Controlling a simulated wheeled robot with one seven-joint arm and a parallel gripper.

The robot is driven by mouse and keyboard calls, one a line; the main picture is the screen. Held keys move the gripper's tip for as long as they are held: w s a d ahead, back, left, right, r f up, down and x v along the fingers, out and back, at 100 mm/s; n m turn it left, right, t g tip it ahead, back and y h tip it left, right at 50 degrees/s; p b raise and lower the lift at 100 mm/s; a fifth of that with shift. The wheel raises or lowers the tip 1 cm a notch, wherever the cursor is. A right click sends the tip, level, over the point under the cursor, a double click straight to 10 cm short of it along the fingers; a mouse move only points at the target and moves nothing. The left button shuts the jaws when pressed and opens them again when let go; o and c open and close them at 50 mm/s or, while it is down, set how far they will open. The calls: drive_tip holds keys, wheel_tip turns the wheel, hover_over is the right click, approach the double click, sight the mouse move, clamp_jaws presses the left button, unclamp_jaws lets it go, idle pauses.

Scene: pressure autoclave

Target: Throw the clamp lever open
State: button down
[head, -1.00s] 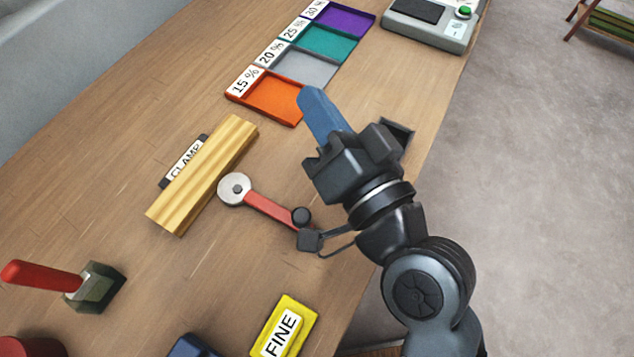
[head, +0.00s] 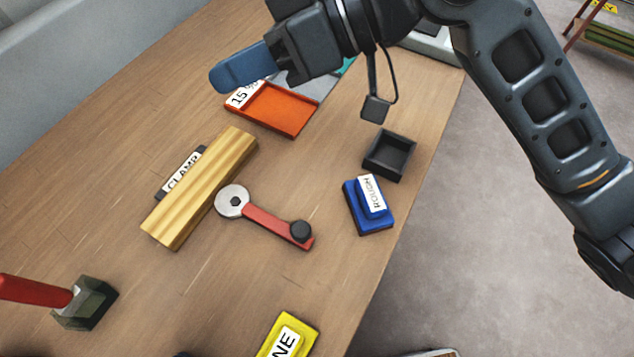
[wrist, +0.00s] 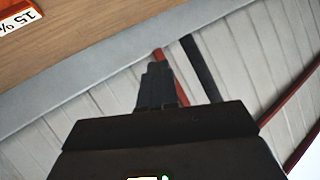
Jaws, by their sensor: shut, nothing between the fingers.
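The clamp lever (head: 270,223) is a red arm on a round silver pivot (head: 232,201), with a black knob (head: 301,231) at its lower right end. The pivot sits against the right side of a wooden block (head: 200,188). A label reading CLAMP (head: 181,172) lies behind the block, partly hidden. My gripper (head: 222,78) is shut and empty, with blue fingers pointing left, above the upper part of the table and well away from the lever. The wrist view shows my dark gripper (wrist: 157,85) against a pale panelled wall; the lever is not in that view.
An orange tray (head: 288,112) labelled 15 % lies below my gripper. A black open box (head: 401,143) and a blue ROUGH block (head: 369,208) stand near the right table edge. A yellow block (head: 288,335) and a red-handled tool (head: 85,300) are nearer. Table around the knob is clear.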

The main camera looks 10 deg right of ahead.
drive_tip(key=s+d+f+g+h, duration=0.1)
drive_tip(key=d+f+g+h, duration=0.1)
drive_tip(key=d, duration=0.5)
drive_tip(key=s+d+f+g+h, duration=0.1)
drive_tip(key=d+f+h, duration=0.3)
drive_tip(key=d, duration=0.3)
drive_tip(key=shift+s+f+n+g, duration=0.3)
drive_tip(key=shift+f+g, duration=0.1)
drive_tip(key=shift+f, duration=0.25)
drive_tip(key=shift+d, duration=0.1)
drive_tip(key=p+x, duration=0.1)
drive_tip(key=x, duration=0.8)
drive_tip(key=s, duration=0.1)
drive_tip(key=s+a+f+p, duration=0.1)
drive_tip(key=shift+s+a, duration=0.3)
drive_tip(key=shift+a, duration=0.05)
drive_tip(key=shift+s+a+f, duration=0.1)
drive_tip(key=shift+s+a, duration=0.25)
drive_tip(key=shift+s, duration=0.15)
drive_tip(key=shift+s, duration=0.1)
